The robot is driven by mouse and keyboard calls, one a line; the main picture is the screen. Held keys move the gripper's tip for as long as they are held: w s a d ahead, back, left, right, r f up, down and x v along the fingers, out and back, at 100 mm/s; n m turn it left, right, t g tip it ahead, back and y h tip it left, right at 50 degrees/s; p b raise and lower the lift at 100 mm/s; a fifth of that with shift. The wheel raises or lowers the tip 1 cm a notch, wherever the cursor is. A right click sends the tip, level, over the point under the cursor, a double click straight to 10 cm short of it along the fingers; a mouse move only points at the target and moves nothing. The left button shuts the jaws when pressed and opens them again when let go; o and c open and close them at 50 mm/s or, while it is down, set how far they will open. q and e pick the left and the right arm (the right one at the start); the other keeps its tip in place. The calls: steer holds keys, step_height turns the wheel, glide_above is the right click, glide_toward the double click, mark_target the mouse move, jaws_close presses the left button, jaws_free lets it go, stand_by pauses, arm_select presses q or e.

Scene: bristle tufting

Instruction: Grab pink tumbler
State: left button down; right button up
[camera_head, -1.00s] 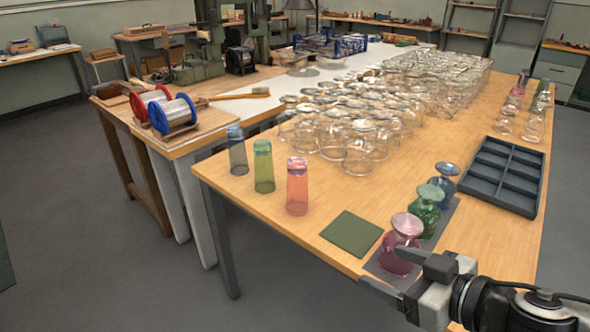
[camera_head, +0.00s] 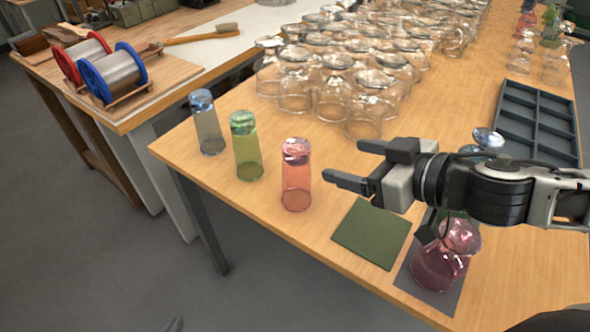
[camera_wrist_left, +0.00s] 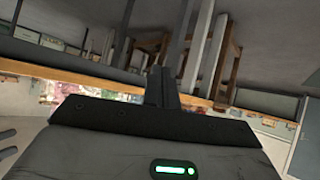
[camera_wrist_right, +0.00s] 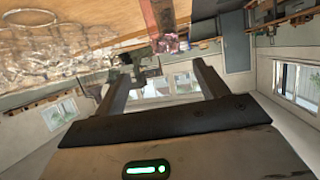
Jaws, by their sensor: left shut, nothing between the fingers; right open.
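The pink tumbler (camera_head: 296,185) stands at the near left part of the wooden table, rightmost in a row with a green tumbler (camera_head: 246,150) and a blue tumbler (camera_head: 206,125). My right gripper (camera_head: 343,161) is open and empty to the right of the pink tumbler, apart from it, with its fingers pointing left. In the right wrist view its fingers (camera_wrist_right: 160,68) are spread; a pink patch shows beyond them, too unclear to identify. My left gripper (camera_wrist_left: 161,82) is shut and empty in its wrist view; the head view does not clearly show it.
A green square mat (camera_head: 372,233) lies below my right gripper. A pink stemmed glass (camera_head: 443,262) stands on a dark mat at the near right. Many clear glasses (camera_head: 335,85) crowd the table behind the tumblers. A dark divided tray (camera_head: 537,120) lies at the right.

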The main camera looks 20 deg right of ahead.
mark_target(310, 152)
steer(key=x, duration=0.9)
steer(key=shift+s, duration=0.1)
steer(key=shift+s+a+f+x, duration=0.1)
steer(key=shift+x, duration=0.85)
steer(key=shift+s+a+f+x, duration=0.1)
steer(key=shift+a+x, duration=0.05)
steer(key=shift+x, duration=0.8)
steer(key=shift+s+a+f+x, duration=0.1)
steer(key=shift+x, duration=0.85)
arm_select(q)
steer(key=shift+w+d+r, duration=0.15)
steer(key=shift+w+r, duration=0.1)
steer(key=shift+w, duration=0.05)
arm_select(e)
steer(key=shift+r, duration=0.1)
steer(key=c, duration=1.2)
